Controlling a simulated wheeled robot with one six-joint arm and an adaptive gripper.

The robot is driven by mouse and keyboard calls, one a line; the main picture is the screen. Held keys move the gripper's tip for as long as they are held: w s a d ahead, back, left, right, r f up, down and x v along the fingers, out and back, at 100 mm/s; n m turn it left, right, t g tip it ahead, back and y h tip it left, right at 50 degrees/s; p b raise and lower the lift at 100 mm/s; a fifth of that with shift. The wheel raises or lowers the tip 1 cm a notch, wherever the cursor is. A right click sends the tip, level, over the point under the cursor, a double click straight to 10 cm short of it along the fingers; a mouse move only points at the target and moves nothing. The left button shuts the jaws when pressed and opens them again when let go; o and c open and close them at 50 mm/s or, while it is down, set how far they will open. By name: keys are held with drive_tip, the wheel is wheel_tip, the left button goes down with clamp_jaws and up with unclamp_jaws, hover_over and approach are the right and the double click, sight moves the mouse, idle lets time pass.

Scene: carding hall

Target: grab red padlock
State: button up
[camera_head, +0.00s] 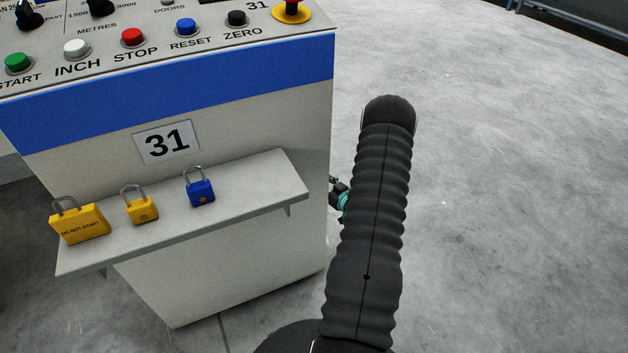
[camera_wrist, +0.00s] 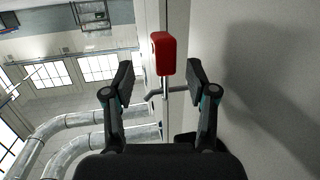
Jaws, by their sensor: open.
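The red padlock (camera_wrist: 163,53) shows in the wrist view, just beyond and between the fingertips of my gripper (camera_wrist: 160,82). Its red body points to the top of the picture, and thin grey metal runs below it to a grey bar or hook (camera_wrist: 170,91). My gripper is open, with a finger on each side and a visible gap to the padlock; how far ahead it lies is hard to tell. In the head view my arm hides most of my gripper (camera_head: 340,197), and the red padlock is not visible.
A control cabinet (camera_head: 240,245) marked 31 stands at left. Its shelf (camera_head: 262,183) holds a blue padlock (camera_head: 201,192), a small yellow padlock (camera_head: 142,209) and a larger yellow padlock (camera_head: 80,224). Coloured buttons line its top. Open grey floor (camera_head: 510,180) lies to the right.

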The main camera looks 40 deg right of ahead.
drive_tip(key=shift+w+f, duration=0.2)
drive_tip(key=shift+w, duration=1.75)
clamp_jaws()
